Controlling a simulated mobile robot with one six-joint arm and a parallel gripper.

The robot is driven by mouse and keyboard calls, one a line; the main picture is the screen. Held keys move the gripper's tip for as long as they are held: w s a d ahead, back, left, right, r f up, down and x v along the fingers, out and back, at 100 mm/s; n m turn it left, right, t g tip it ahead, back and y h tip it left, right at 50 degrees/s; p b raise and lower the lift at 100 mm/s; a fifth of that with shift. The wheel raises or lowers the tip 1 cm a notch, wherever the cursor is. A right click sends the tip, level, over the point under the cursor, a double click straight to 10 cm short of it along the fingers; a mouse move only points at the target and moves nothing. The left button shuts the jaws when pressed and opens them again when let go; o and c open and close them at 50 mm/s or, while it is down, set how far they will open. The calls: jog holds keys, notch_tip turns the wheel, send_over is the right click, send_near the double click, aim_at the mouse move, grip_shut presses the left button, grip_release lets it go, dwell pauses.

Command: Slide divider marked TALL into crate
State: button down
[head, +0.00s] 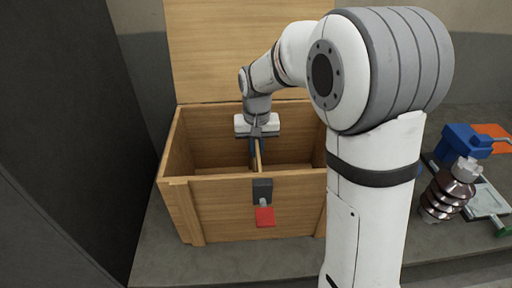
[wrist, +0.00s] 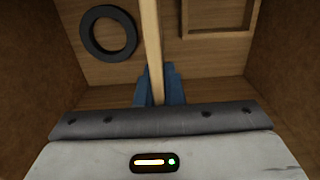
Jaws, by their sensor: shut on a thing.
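The wooden crate (head: 230,207) stands open on the grey surface, its lid raised behind it. My gripper (head: 255,148) reaches down into the crate near its middle. Its blue fingers (wrist: 158,90) are shut on a thin light-wood divider (wrist: 151,40), seen nearly edge-on in the wrist view. In the head view the divider (head: 259,158) shows as a narrow upright strip inside the crate. No TALL mark shows. The divider's lower edge is hidden, so I cannot tell whether it sits in a slot or touches the floor.
In the wrist view a black ring (wrist: 108,33) lies left of the divider and a wooden frame (wrist: 187,20) right of it. A dark latch (head: 262,188) and red tag (head: 265,217) hang on the crate front. A brown ribbed insulator (head: 447,194) and blue object (head: 463,140) stand at right.

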jog(key=shift+f, duration=0.45)
jog(key=c, duration=1.5)
grip_release()
notch_tip(320, 180, up, 8)
jog(key=shift+f, duration=0.2)
jog(key=shift+r, duration=0.15)
jog(key=shift+p, duration=0.3)
